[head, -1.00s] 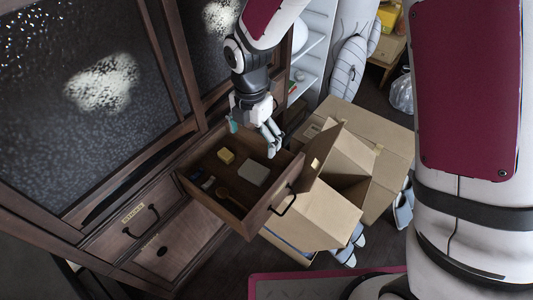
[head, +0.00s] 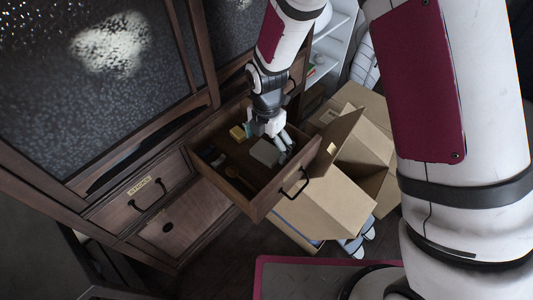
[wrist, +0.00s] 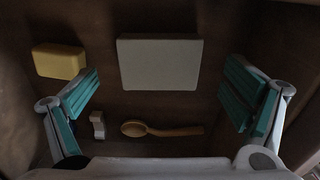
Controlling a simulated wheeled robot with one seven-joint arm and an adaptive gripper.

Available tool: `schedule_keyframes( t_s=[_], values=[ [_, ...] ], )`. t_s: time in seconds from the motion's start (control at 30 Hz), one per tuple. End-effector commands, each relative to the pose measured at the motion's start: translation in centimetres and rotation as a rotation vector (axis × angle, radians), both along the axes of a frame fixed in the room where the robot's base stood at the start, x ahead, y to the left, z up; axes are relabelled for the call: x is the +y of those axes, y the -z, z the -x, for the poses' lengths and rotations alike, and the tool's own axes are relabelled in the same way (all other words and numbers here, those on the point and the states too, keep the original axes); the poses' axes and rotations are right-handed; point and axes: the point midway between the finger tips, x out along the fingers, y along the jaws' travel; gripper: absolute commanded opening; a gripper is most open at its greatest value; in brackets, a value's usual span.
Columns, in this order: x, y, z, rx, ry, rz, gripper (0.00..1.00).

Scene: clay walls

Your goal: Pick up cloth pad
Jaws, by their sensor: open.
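The cloth pad, a flat pale grey rectangle (head: 264,153), lies on the floor of the open drawer (head: 287,195). In the wrist view the pad (wrist: 160,63) lies flat and fully visible, centred ahead of the space between my fingers. My gripper (head: 282,142) is over the drawer, close to the pad, and hides part of that area in the head view. In the wrist view my gripper (wrist: 162,95) is open, its teal-padded fingers spread wide to either side with nothing between them. I cannot tell the exact height above the pad.
A yellow sponge-like block (wrist: 60,62) lies left of the pad. A wooden spoon-like tool (wrist: 160,129) and a small pale object (wrist: 98,124) lie nearer the wrist. Drawer walls enclose them. Open cardboard boxes (head: 328,207) stand right of the drawer.

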Motion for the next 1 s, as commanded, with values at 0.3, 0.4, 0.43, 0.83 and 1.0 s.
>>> schedule_keyframes(
  t_s=[0.3,0.4,0.43,0.83,1.0],
  values=[
    [0.0,2.3,0.0,-0.001,0.0,0.0,0.94],
    [0.0,2.3,0.0,-0.001,0.0,-0.001,0.9],
    [0.0,2.3,0.0,-0.001,0.0,-0.001,0.83],
    [0.0,2.3,0.0,0.0,0.0,0.0,0.51],
    [0.0,1.6,0.0,-0.001,0.001,-0.002,0.51]
  ],
)
